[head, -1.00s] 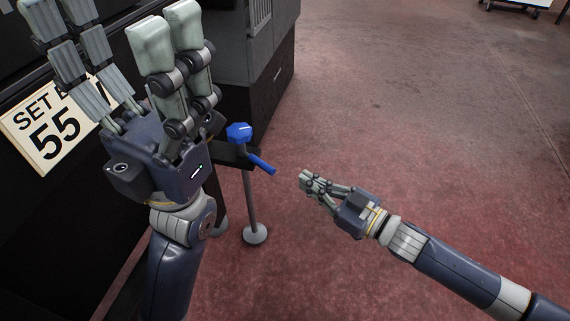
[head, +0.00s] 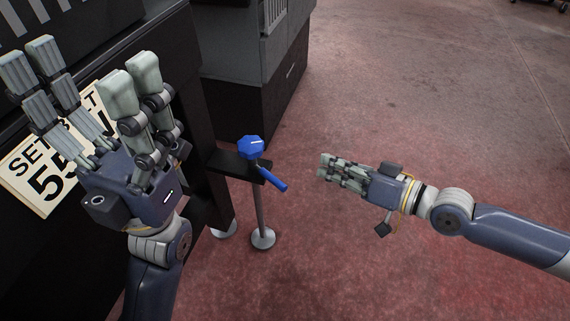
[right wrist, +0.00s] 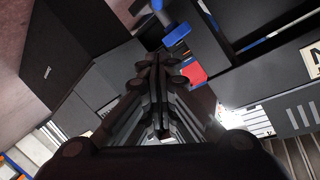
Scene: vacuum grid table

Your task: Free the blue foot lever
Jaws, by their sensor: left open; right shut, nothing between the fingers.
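The blue foot lever (head: 272,180) slants down to the right from a black bracket in the head view. A blue faceted knob (head: 250,147) sits just above its upper end. Blue parts, likely the lever (right wrist: 177,33), also show at the top of the right wrist view. My right gripper (head: 326,166) is shut and empty, a short way to the right of the lever, pointing left. My left gripper (head: 88,75) is open, raised near the camera at the left, its fingers spread in front of the sign and dark machine. It is well left of the lever.
The black bracket (head: 226,165) stands on a thin post with a round foot (head: 263,238). A sign reading 55 (head: 42,176) is on the black machine at left. A grey and black cabinet (head: 249,95) stands behind. The red floor (head: 420,110) to the right is open.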

